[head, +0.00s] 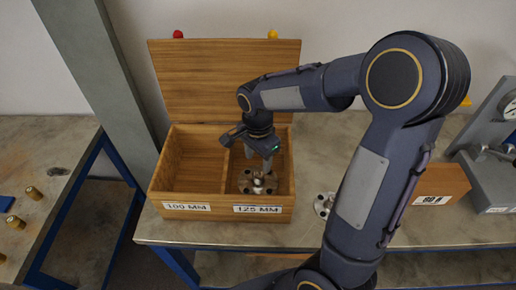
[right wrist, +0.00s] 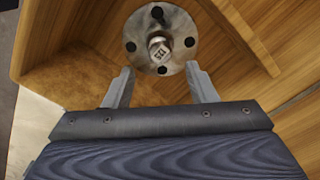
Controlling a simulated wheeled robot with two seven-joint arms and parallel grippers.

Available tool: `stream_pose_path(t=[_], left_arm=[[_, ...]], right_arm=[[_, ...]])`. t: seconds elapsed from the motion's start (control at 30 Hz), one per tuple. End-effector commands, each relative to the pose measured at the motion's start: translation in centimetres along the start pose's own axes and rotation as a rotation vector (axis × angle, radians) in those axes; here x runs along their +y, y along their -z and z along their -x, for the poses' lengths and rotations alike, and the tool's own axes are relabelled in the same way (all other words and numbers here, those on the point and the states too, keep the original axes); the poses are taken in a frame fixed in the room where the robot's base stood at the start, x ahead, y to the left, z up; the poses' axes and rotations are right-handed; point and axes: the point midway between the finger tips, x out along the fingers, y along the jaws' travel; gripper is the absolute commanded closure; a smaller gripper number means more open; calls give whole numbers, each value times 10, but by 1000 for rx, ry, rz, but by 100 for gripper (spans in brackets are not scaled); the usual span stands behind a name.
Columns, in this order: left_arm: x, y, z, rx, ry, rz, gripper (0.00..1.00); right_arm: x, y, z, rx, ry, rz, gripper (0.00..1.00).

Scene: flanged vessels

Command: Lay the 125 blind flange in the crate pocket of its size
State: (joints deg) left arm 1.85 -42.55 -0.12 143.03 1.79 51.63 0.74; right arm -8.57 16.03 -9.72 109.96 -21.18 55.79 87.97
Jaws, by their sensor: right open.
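The blind flange (head: 246,187) is a grey metal disc with bolt holes and a central knob (right wrist: 160,48). It lies in the right-hand crate pocket, above the label 125 MM (head: 257,209). The flange also shows in the right wrist view (right wrist: 182,22), near the pocket wall. My right gripper (head: 262,163) reaches down into that pocket from above. Its two fingers (right wrist: 160,70) are spread with nothing between them, just short of the knob. The left pocket (head: 190,175), labelled 100 MM (head: 187,206), is empty. My left gripper is not in view.
The wooden crate's lid (head: 200,80) stands open behind it. Another flange (head: 322,204) lies on the bench, partly hidden by my right arm. A wooden piece marked 80 (head: 445,187) and grey equipment with a gauge (head: 490,150) stand to the right. A second bench (head: 50,140) is at left.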

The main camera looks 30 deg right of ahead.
Motion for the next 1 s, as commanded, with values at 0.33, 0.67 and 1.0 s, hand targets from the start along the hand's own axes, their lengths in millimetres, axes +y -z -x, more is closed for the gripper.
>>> stream_pose_path(t=[0.33, 0.67, 1.0], left_arm=[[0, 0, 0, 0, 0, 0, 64], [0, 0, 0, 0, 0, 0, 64], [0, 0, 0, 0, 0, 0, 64]], right_arm=[[3, 0, 43, -6, 8, 13, 48], [78, -26, 80, -89, 268, 477, 48], [147, -72, 84, 83, 571, 1032, 48]])
